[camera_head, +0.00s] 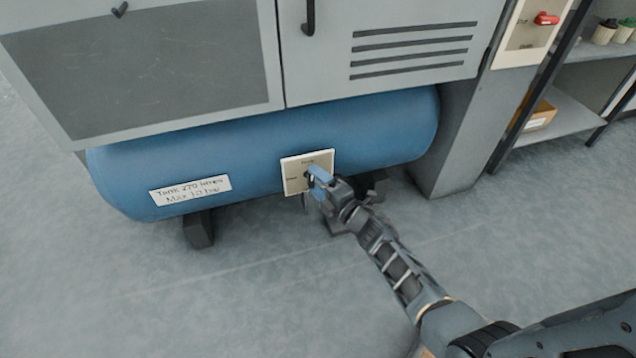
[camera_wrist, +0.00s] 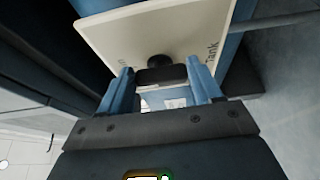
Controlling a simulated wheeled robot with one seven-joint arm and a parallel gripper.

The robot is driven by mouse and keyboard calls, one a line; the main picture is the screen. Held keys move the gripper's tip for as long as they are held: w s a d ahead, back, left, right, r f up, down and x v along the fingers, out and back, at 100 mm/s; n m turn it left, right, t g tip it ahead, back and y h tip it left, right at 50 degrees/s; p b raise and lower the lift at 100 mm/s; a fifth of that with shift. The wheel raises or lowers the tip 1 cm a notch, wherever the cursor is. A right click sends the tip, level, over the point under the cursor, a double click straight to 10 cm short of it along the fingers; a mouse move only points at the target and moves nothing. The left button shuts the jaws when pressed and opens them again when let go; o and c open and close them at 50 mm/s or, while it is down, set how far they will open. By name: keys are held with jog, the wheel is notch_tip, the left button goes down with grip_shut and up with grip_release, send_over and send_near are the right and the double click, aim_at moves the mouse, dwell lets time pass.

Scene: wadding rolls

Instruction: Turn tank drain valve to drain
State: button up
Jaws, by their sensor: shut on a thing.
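The blue tank (camera_head: 250,150) lies on its side under a grey cabinet. A cream valve plate (camera_head: 293,176) with small, hard-to-read lettering is on its front. In the wrist view the plate (camera_wrist: 105,38) fills the top, with "Tank" readable at its right edge. The black drain valve handle (camera_wrist: 160,76) sticks out from a round black hub on the plate. My gripper (camera_head: 318,178) is at the plate, its blue fingers shut on the handle from both sides. In the head view the fingers hide most of the handle, so its exact setting cannot be told.
The grey cabinet (camera_head: 400,55) overhangs the tank. A cabinet leg (camera_head: 455,135) stands right of the tank, and shelves (camera_head: 570,115) with a box are at the far right. Dark feet (camera_head: 198,230) carry the tank. The floor (camera_head: 180,310) in front is clear.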

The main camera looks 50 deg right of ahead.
jog(key=shift+f, duration=0.1)
jog(key=o, duration=1.1)
jog(key=shift+c, duration=0.2)
jog(key=p+v, duration=0.2)
jog(key=v, duration=0.6)
jog(key=shift+d, duration=0.1)
